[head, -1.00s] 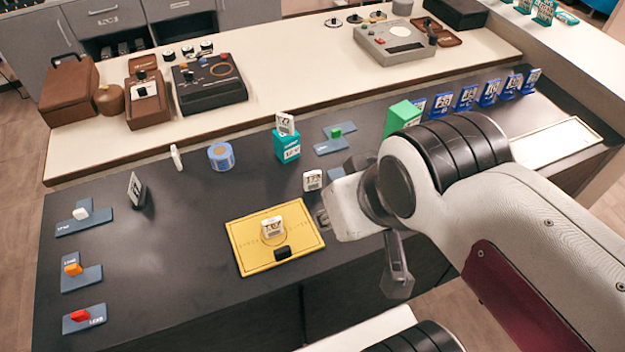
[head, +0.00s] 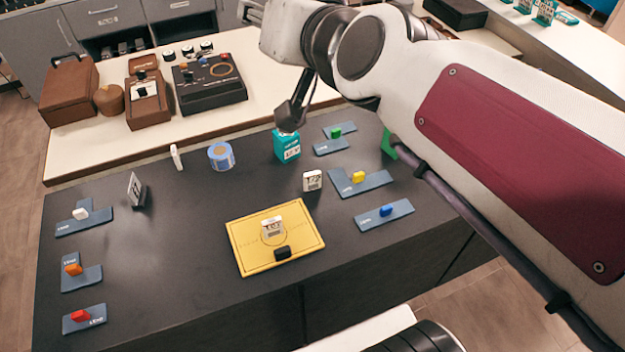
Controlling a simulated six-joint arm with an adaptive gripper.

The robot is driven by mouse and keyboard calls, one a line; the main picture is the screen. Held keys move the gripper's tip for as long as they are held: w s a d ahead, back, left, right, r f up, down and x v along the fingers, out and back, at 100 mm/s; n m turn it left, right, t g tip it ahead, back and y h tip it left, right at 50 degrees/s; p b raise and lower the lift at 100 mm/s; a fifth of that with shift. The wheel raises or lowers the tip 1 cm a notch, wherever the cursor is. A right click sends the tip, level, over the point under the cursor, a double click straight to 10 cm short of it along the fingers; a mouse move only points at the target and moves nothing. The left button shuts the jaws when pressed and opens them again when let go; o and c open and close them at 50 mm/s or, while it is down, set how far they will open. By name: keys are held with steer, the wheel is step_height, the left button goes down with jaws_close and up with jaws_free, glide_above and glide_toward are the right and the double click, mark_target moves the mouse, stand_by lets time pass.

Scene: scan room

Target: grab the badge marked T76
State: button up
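No badge marking is legible enough to pick out T76. White badges with dark print stand on the yellow board (head: 240,240), as the badge at its middle (head: 272,226), and on the dark counter, as the badge right of centre (head: 312,181). A dark-edged badge (head: 135,188) stands tilted at the left. My gripper (head: 289,124) points down, with its dark end overlapping the top of the teal box (head: 288,149). The spot above that box is hidden behind it, so contact and any hold cannot be made out.
Slate plates carry small coloured blocks at left (head: 95,277) and right (head: 400,210). A blue tape roll (head: 221,156) and a white upright piece (head: 176,157) stand near the raised pale shelf (head: 110,150). My arm hides the counter's right end. The left-middle counter is clear.

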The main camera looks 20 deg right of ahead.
steer(key=w+d+r+m+t+h, duration=0.2)
steer(key=w+d+r+m, duration=0.1)
steer(key=w+r, duration=0.2)
steer(key=r+m+h, duration=0.1)
steer(key=m+h, duration=0.4)
glide_above(312, 181)
steer(key=w+a, duration=0.1)
steer(key=w, duration=0.1)
steer(key=w+d+f+m+g+h, duration=0.3)
steer(key=f+m+g, duration=0.15)
steer(key=f, duration=0.45)
steer(key=w+d+f+m+g+h, duration=0.3)
steer(key=f+m+g, duration=0.15)
steer(key=f, duration=0.45)
steer(key=s+a+f+g, duration=0.2)
steer(key=a+f+g, duration=0.1)
steer(key=f, duration=0.8)
steer(key=s+a+f+n+g+h, duration=0.1)
steer(key=s+a+f+g, duration=0.2)
steer(key=f, duration=0.8)
steer(key=s+a+f+g+h, duration=0.1)
steer(key=a+f, duration=0.4)
steer(key=f, duration=0.6)
steer(key=shift+s+a+g, duration=0.15)
steer(key=shift+s+g, duration=0.65)
steer(key=shift+g, duration=0.3)
steer(key=shift+x, duration=1.3)
